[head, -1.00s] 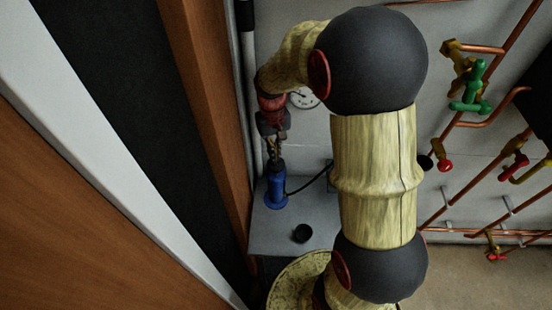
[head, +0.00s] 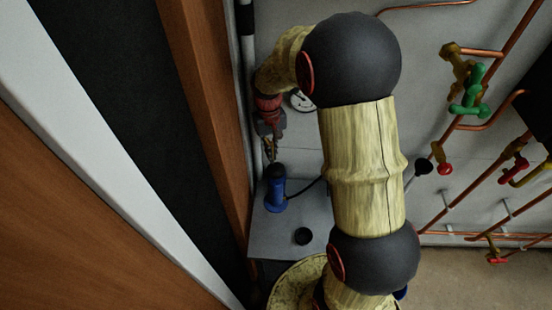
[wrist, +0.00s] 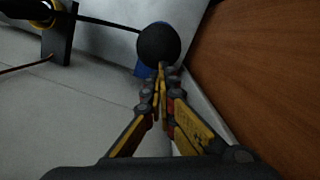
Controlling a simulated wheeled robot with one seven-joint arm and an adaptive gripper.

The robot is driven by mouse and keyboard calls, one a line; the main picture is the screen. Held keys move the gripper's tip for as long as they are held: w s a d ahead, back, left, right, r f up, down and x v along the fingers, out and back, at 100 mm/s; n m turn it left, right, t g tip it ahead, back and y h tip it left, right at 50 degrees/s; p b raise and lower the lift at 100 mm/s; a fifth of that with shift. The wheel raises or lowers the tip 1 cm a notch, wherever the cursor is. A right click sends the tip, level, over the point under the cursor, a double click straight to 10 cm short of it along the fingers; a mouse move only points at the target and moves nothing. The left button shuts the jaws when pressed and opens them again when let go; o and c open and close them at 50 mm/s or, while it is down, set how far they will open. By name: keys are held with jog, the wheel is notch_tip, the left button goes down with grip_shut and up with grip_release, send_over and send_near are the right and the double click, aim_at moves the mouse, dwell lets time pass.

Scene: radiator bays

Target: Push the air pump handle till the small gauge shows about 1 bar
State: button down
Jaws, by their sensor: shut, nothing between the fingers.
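The air pump has a blue upright body (head: 275,192) and stands on a grey ledge at the wall. Its round black handle top (wrist: 158,45) shows in the wrist view, with a bit of blue behind it. My gripper (head: 270,158) points down just above the pump in the head view. In the wrist view its fingers (wrist: 162,70) are together, with tips at the near edge of the black top; I cannot tell whether they touch. A white round gauge (head: 303,101) on the wall is partly covered by my arm, and its reading is too small to tell.
A brown wooden panel (head: 205,120) stands close on the left. A dark hose (head: 304,189) runs right from the pump. Copper pipes with a green valve (head: 470,92) and red valves are at right.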

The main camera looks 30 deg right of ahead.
notch_tip(320, 180, up, 12)
jog(key=w, duration=0.1)
dwell(0.5)
jog(key=shift+w+d, duration=0.1)
dwell(1.3)
jog(key=s+p, duration=0.1)
jog(key=p, duration=0.1)
jog(key=s+p, duration=0.1)
jog(key=p, duration=0.1)
jog(key=s+p, duration=0.1)
jog(key=p, duration=0.2)
jog(key=shift+s+a+r, duration=0.2)
jog(key=shift+s+a, duration=0.1)
jog(key=b, duration=0.5)
send_over(275, 166)
jog(key=shift+f, duration=3.5)
